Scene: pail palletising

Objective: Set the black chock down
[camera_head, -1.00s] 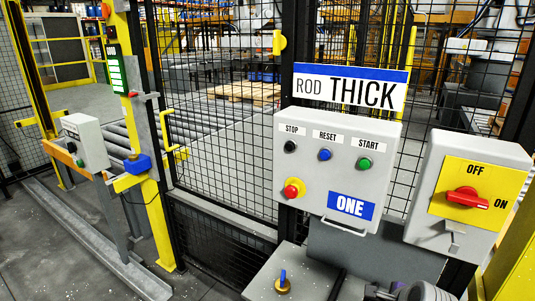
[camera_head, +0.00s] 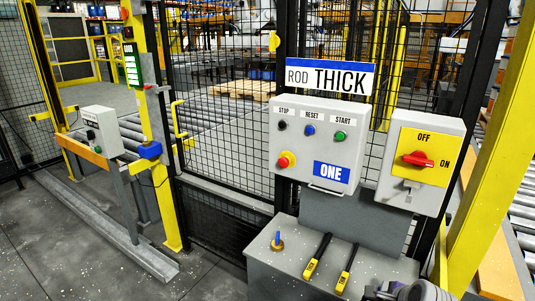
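I cannot make out a black chock in the view. A grey and black part of my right arm, perhaps with the gripper (camera_head: 378,292), shows at the bottom edge in front of a grey cabinet. It is cut off by the frame, so I cannot tell whether it is open or holds anything. My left gripper is not in view.
Behind stand a button box (camera_head: 315,145), a switch box (camera_head: 420,165) and mesh fence (camera_head: 222,145). Open floor (camera_head: 70,255) lies left.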

